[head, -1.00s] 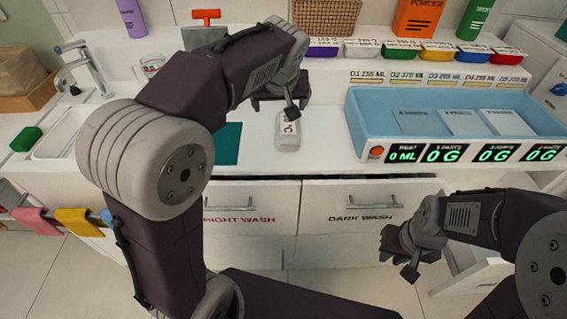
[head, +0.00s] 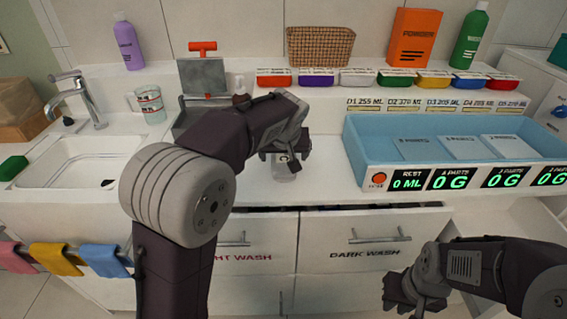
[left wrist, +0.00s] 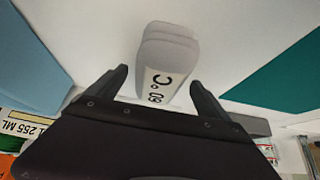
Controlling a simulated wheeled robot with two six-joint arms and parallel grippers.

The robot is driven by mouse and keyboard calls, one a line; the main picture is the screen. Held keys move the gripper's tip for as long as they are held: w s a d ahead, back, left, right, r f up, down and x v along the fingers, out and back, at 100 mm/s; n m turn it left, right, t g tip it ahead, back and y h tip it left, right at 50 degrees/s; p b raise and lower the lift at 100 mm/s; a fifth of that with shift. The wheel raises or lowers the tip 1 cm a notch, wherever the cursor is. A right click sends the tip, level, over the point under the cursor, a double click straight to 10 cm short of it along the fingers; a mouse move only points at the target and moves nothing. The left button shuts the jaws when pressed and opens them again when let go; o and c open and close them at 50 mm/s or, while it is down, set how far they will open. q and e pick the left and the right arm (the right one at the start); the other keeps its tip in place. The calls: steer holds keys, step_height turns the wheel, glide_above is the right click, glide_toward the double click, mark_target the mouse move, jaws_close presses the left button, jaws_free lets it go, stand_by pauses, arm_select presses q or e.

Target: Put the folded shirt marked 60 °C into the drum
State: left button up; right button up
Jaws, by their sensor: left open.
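The folded shirt (left wrist: 168,50) is a small grey bundle with a white label reading 60 °C, lying on the white counter. It also shows in the head view (head: 287,168), partly hidden under my left gripper (head: 286,153). In the left wrist view my left gripper (left wrist: 160,90) is open. Its two fingers stand apart either side of the shirt's labelled end and are not closed on it. My right gripper (head: 404,294) hangs low in front of the dark wash drawer; its jaw opening is unclear. I cannot make out a drum in these views.
A blue tray (head: 365,160) with folded pieces and number displays stands right of the shirt. A sink (head: 85,165) is at the left. Drawers labelled for washes, including dark wash (head: 362,240), are below. Small coloured tubs (head: 357,78) line the back ledge.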

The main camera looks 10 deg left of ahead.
arm_select(q)
steer(key=shift+x, duration=0.9)
steer(key=shift+r, duration=0.1)
steer(key=c, duration=1.7)
steer(key=shift+o, duration=0.2)
steer(key=r+p, duration=0.1)
steer(key=r, duration=0.2)
steer(key=r+p, duration=0.1)
steer(key=r, duration=0.1)
steer(key=shift+d+p, duration=0.3)
steer(key=shift+d, duration=0.05)
steer(key=w+d+r+p, duration=0.1)
steer(key=d+r+p, duration=0.3)
steer(key=d, duration=0.7)
step_height(320, 180, up, 2)
steer(key=shift+r, duration=0.1)
